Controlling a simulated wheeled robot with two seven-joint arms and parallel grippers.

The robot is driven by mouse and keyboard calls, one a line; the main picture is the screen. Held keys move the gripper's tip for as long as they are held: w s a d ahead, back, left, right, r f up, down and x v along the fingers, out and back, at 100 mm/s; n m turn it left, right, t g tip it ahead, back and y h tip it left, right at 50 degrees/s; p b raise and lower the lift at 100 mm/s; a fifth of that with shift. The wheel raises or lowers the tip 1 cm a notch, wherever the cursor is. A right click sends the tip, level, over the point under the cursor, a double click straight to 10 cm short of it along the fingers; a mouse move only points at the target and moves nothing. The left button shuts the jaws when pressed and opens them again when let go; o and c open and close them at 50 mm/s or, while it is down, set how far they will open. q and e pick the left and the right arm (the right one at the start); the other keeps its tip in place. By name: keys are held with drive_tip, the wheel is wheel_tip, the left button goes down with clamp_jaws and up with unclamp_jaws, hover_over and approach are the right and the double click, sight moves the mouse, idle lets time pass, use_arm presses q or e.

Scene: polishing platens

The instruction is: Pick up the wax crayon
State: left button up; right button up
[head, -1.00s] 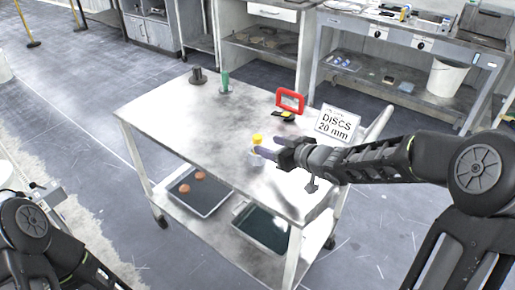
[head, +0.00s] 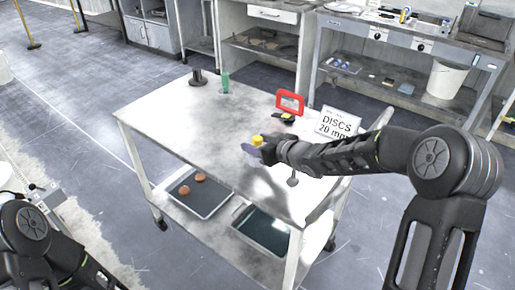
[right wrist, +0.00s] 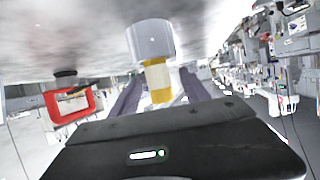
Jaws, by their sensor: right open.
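The wax crayon (head: 257,140) shows as a small yellow piece on the cart top in the head view. In the right wrist view, which shows the scene upside down, the yellow crayon (right wrist: 158,80) stands upright in a pale grey round holder (right wrist: 150,38). My right gripper (head: 253,151) is open at the crayon and hides part of it and the holder in the head view. In the wrist view its two fingers (right wrist: 160,92) lie on either side of the crayon, with gaps visible. My left gripper is out of view.
The metal cart top (head: 185,125) is clear at left. A red frame (head: 290,102), a black-and-yellow item (head: 284,118) and a "DISCS 20 mm" sign (head: 338,123) stand behind the gripper. A green cylinder (head: 225,83) and dark holder (head: 197,78) stand at the back.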

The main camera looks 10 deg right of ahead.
drive_tip(key=shift+c, duration=0.3)
clamp_jaws()
idle(0.6)
